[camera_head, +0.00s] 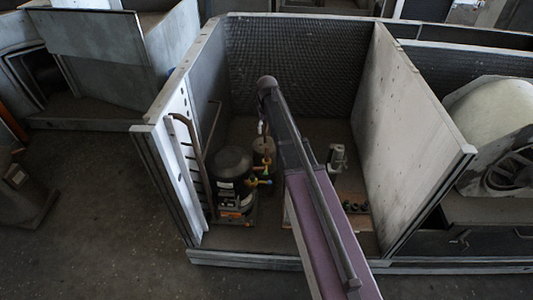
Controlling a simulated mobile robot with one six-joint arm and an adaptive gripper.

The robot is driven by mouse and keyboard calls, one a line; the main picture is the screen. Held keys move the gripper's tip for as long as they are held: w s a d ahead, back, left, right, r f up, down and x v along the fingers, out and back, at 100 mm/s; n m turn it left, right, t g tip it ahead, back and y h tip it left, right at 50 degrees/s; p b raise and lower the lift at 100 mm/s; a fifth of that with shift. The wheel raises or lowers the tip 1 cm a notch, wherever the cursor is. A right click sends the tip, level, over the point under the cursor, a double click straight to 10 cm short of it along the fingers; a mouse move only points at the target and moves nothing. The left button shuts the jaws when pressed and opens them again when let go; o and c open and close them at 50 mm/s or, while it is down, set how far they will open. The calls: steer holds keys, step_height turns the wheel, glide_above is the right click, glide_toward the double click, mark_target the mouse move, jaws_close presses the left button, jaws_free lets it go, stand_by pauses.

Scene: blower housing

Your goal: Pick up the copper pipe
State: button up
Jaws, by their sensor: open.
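A brown, copper-coloured bent pipe (201,160) stands upright along the inner left wall of the open housing, left of a black compressor (231,170). A thinner brown stretch of pipe (216,125) shows just behind it; I cannot tell whether the two are joined. My arm reaches from the bottom of the picture up into the middle of the housing, to the right of the pipe and apart from it. I cannot make out my gripper; the arm may hide it.
The housing has a tall left wall (172,150), a right partition (405,135) and a dark mesh back (310,60). Yellow-handled fittings (262,171) sit right of the compressor. A small grey part (337,157) stands on the floor right of my arm. Floor outside at left is clear.

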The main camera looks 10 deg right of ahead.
mark_target(267, 147)
steer(key=shift+f, duration=0.1)
step_height(267, 147, down, 8)
steer(key=b, duration=0.8)
steer(key=shift+f+b, duration=0.25)
steer(key=shift+b, duration=0.1)
steer(key=shift+f, duration=0.15)
stand_by(0.3)
step_height(267, 147, down, 5)
steer(key=b, duration=0.5)
stand_by(0.7)
jaws_close()
